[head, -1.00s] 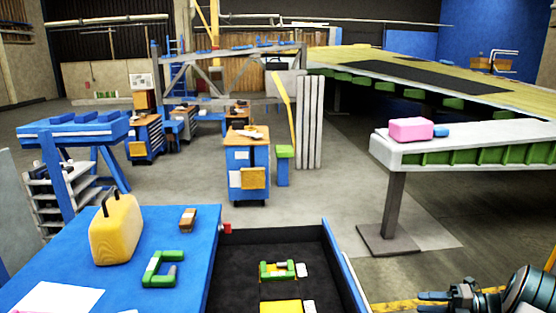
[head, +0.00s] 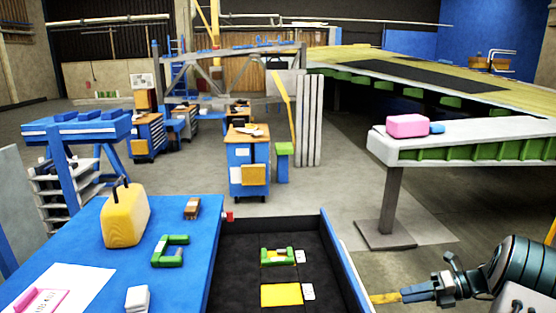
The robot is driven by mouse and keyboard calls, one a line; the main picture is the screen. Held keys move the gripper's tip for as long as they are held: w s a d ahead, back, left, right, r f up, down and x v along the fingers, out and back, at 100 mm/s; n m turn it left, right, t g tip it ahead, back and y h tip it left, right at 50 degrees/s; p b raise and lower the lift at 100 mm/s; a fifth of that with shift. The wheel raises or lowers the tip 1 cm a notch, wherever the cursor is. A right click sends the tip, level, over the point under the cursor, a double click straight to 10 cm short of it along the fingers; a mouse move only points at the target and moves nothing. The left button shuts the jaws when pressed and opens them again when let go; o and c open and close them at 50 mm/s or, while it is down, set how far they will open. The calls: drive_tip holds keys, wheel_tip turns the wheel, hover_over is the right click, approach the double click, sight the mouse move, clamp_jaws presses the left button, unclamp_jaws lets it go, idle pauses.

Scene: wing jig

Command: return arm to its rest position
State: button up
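My gripper (head: 404,295) is at the lower right of the head view, at the end of my dark teal arm (head: 510,270). It points left, in front of the floor and to the right of the black-lined tray (head: 235,270). Its fingers overlap in this view, so I cannot tell the gap between them. I see nothing held in it. In the tray lie a green bracket-shaped part (head: 277,257) on a yellow patch and a separate yellow square (head: 281,295), each with a small white label beside it.
A blue table (head: 90,245) at left holds a yellow case (head: 125,217), a green bracket (head: 170,251), a brown block (head: 192,208) and a white block (head: 137,299). A wing (head: 480,145) with a pink block (head: 407,126) stands at right. Floor between is open.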

drive_tip(key=s+a+r+n+g+h+b, duration=0.25)
drive_tip(key=s+a+n+h, duration=0.2)
drive_tip(key=a+n, duration=0.35)
drive_tip(key=s+a+r+n+g+h+b, duration=0.1)
drive_tip(key=s+a+r+n+h+b, duration=0.15)
drive_tip(key=s+a+n, duration=0.4)
drive_tip(key=s+a+f+n+t+h+b, duration=0.1)
drive_tip(key=s+a+n+t+h, duration=0.1)
drive_tip(key=s+n, duration=0.4)
drive_tip(key=s+a+f+n+t+h+b, duration=0.1)
drive_tip(key=s+a+n+h, duration=0.3)
drive_tip(key=n, duration=0.9)
drive_tip(key=s+t+b, duration=0.1)
drive_tip(key=s, duration=0.2)
drive_tip(key=shift+d+n, duration=0.15)
drive_tip(key=shift+n, duration=0.1)
